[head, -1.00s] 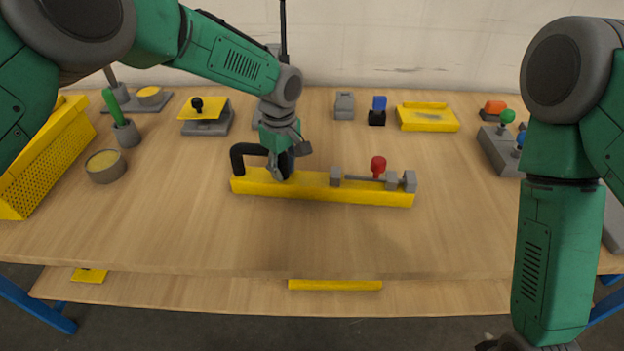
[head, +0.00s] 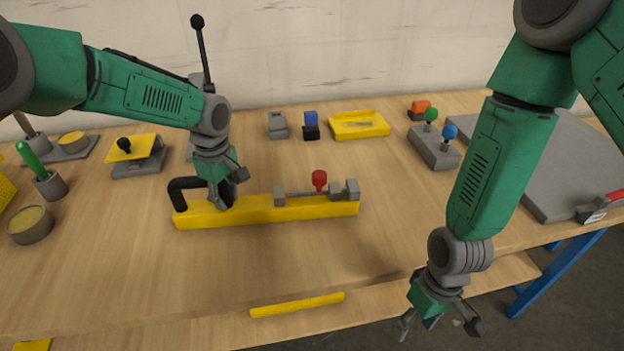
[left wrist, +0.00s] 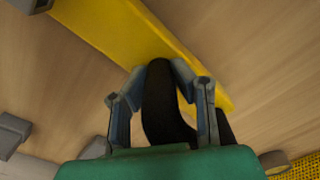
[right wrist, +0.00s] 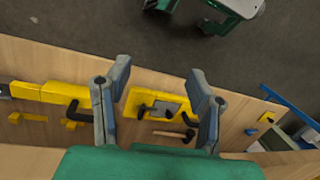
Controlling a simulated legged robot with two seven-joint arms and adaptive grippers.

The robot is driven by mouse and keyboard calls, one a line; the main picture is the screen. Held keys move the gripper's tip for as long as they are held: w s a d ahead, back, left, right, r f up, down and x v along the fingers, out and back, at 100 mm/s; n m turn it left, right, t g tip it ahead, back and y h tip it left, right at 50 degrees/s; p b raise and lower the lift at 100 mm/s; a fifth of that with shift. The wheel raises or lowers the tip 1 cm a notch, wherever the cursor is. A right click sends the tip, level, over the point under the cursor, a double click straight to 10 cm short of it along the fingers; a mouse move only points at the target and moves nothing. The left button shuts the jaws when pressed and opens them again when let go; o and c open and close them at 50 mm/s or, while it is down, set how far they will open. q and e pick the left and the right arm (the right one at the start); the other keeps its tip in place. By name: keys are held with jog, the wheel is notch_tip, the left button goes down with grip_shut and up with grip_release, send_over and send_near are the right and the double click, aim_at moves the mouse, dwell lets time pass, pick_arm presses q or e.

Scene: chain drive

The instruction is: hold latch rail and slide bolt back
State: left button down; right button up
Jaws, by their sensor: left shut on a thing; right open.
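The yellow latch rail (head: 240,213) lies on the table in the head view, with a black handle (head: 182,184) at its left end. A grey bolt rod with a red knob (head: 319,180) runs through grey blocks on the rail's right half. My left gripper (head: 222,205) is shut on the black handle, which also shows between its fingers in the left wrist view (left wrist: 158,100). My right gripper (head: 437,328) is open and empty, in front of the table's front edge and apart from the rail. Its spread fingers show in the right wrist view (right wrist: 160,100).
A yellow tray (head: 360,125), a blue-topped block (head: 311,125) and a grey block (head: 278,125) stand behind the rail. A grey base with green and blue knobs (head: 435,150) is at the right. A lower shelf carries a yellow bar (head: 297,305). Table in front of the rail is clear.

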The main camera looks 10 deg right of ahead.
jog(key=w+r, duration=0.2)
jog(key=r, duration=0.1)
jog(key=w+a+r+n+y, duration=0.1)
jog(key=w+r, duration=0.2)
jog(key=w+a+r+n+g, duration=0.1)
jog(key=w+r, duration=0.2)
jog(key=shift+w+a, duration=0.1)
jog(key=shift+w, duration=0.05)
jog(key=n+t+y, duration=0.2)
jog(key=n+t, duration=0.2)
jog(key=n, duration=0.6)
send_near(317, 174)
jog(key=shift+h, duration=0.3)
jog(key=x, duration=0.3)
jog(key=a+x, duration=0.1)
jog(key=x, duration=0.7)
jog(key=shift+w+a+r, duration=0.15)
jog(key=shift+a+r, duration=0.05)
jog(key=shift+f, duration=0.25)
jog(key=shift+d+f, duration=0.2)
jog(key=shift+d, duration=0.1)
